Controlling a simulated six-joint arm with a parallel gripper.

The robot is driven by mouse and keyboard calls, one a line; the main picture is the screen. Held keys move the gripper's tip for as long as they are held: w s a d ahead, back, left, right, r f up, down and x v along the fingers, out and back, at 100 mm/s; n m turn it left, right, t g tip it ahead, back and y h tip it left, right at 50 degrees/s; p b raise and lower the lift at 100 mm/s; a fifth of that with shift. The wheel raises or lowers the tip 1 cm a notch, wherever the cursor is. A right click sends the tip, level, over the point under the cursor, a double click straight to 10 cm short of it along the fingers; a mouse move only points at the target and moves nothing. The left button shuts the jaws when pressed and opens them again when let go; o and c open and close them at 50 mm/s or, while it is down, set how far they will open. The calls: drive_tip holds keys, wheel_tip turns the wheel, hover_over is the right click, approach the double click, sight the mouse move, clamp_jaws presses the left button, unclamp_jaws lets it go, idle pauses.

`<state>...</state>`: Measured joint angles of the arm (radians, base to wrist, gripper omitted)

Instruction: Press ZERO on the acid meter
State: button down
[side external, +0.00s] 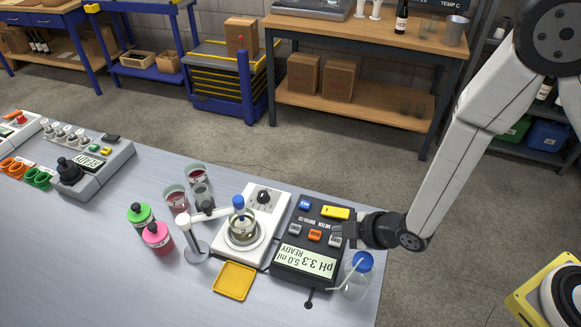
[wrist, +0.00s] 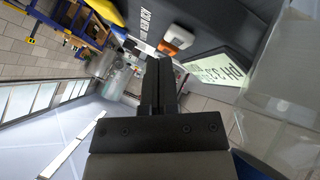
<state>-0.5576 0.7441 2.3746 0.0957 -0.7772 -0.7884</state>
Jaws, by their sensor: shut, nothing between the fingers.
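The acid meter (side external: 284,262) is a dark box on the bench, its lit display (side external: 306,262) reading pH 3.3, 5.0 ml, READY. It has a blue button (side external: 305,205), a yellow button (side external: 336,212), an orange button (side external: 314,235) and pale grey buttons (side external: 295,229); their labels are too small to read. My gripper (side external: 340,231) is shut and empty, held sideways at the meter's right edge, close to the right pale button. I cannot tell whether it touches. In the wrist view the shut fingers (wrist: 158,75) point toward the orange button (wrist: 180,34) and a pale button (wrist: 168,49).
A wash bottle with a blue cap (side external: 361,262) stands just right of the meter, near my gripper. A white stirrer (side external: 273,214) with a glass vessel is left of it. A yellow tray (side external: 234,281) and pink bottle (side external: 157,238) lie further left.

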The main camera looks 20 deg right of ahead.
sight(341, 247)
drive_tip(key=shift+f, duration=0.45)
drive_tip(key=shift+s+f, duration=0.25)
drive_tip(key=shift+f, duration=0.05)
idle(0.6)
drive_tip(key=shift+f, duration=0.55)
idle(1.1)
drive_tip(key=shift+r, duration=0.1)
drive_tip(key=shift+s+r, duration=0.1)
drive_tip(key=shift+r, duration=0.25)
drive_tip(key=shift+s+d+r, duration=0.1)
drive_tip(key=shift+s+r, duration=0.15)
drive_tip(key=shift+r, duration=0.3)
drive_tip(key=shift+w+r, duration=0.2)
drive_tip(key=shift+r, duration=2.35)
